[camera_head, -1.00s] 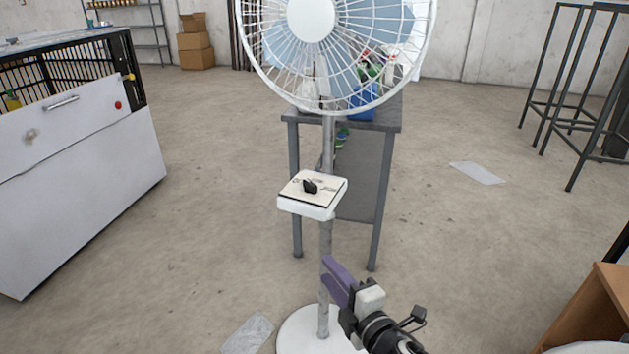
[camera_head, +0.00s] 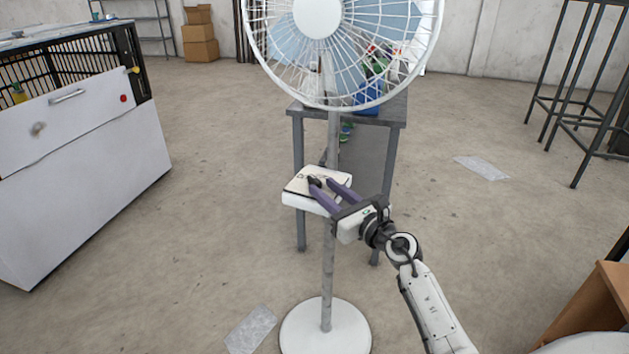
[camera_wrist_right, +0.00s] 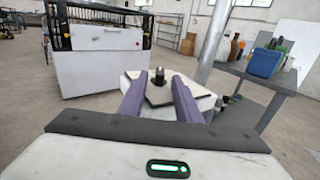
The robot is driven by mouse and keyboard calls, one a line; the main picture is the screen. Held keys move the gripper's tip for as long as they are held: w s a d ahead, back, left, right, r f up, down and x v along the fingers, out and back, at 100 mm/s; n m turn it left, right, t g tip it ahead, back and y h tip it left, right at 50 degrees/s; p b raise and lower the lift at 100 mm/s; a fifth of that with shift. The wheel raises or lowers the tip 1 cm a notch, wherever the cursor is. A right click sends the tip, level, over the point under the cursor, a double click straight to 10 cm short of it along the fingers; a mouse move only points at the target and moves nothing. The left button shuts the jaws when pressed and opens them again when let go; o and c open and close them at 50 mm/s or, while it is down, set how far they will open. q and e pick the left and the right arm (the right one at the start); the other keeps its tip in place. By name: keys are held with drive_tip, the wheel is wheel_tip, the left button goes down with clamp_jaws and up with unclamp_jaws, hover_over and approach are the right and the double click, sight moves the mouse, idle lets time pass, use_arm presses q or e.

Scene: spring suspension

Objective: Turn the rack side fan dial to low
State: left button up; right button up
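The white pedestal fan (camera_head: 316,14) stands in the middle of the head view. Its control box (camera_head: 300,196) is on the pole, with a black dial (camera_head: 315,181) on its pale top plate. My right gripper (camera_head: 321,182) is open over the box, its purple fingers pointing at the dial. In the right wrist view the dial (camera_wrist_right: 157,76) shows upright just beyond and between the two spread fingertips (camera_wrist_right: 157,85). Whether a finger touches it I cannot tell. The dial's marks are too small to read. My left gripper is not in view.
A grey table (camera_head: 388,110) with bottles and a blue container (camera_head: 367,95) stands behind the fan. A white cabinet (camera_head: 85,165) is at the left, dark metal stands (camera_head: 577,80) at the right. The fan's round base (camera_head: 325,338) is on open floor.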

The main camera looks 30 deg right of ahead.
sight(320, 185)
drive_tip(key=w, duration=0.5)
drive_tip(key=shift+w, duration=0.15)
clamp_jaws()
